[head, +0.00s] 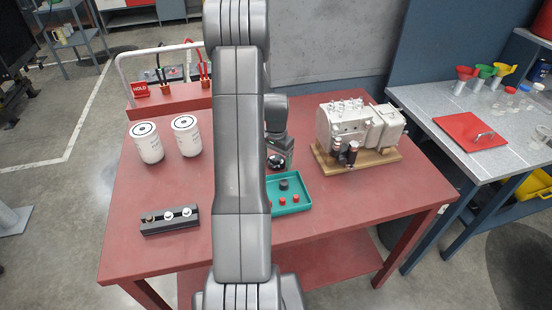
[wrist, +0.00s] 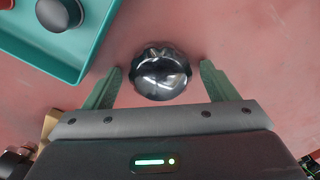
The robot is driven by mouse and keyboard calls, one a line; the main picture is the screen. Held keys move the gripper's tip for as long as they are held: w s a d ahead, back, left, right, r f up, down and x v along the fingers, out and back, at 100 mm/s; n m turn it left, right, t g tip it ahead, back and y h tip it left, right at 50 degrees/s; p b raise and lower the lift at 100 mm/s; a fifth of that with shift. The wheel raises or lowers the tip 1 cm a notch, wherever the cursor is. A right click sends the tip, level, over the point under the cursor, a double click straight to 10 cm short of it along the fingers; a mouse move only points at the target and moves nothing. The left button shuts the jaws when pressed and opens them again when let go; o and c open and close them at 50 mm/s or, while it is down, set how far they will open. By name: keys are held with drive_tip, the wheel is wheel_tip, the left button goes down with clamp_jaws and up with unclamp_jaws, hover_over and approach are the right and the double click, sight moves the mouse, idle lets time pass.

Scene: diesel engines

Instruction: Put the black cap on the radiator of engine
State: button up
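A black cap (head: 284,184) sits in a teal tray (head: 306,195) on the red table; the cap also shows at the upper left of the wrist view (wrist: 58,13). My gripper (wrist: 160,78) is above the table just behind the tray. Its fingers are apart, with a dark shiny rounded object (wrist: 160,74) between them and gaps on both sides. I cannot tell whether that object touches the table. The engine (head: 350,124) stands on a wooden base to the right of my gripper. I cannot tell which part of it is the radiator.
Small red caps (head: 282,201) share the tray. Two white filters (head: 147,142) and a black holder (head: 170,220) stand on the left. A red tool rack (head: 170,98) is at the back. A grey side table (head: 455,108) with funnels is at the right.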

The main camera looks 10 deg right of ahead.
drive_tip(key=shift+r, duration=0.15)
wheel_tip(320, 180, up, 11)
drive_tip(key=b, duration=0.1)
drive_tip(key=shift+o, duration=0.5)
drive_tip(key=shift+r, duration=0.3)
drive_tip(key=n+t+h+b, duration=0.2)
drive_tip(key=n+t+b, duration=0.2)
drive_tip(key=n+b, duration=0.15)
hover_over(275, 165)
wheel_tip(275, 165, down, 7)
drive_tip(key=shift+r+b, duration=0.15)
drive_tip(key=shift+b, duration=0.25)
drive_tip(key=shift+t, duration=0.3)
drive_tip(key=shift+p+x, duration=0.35)
drive_tip(key=shift+x, duration=2.3)
drive_tip(key=shift+s+a, duration=0.1)
drive_tip(key=shift+s, duration=0.1)
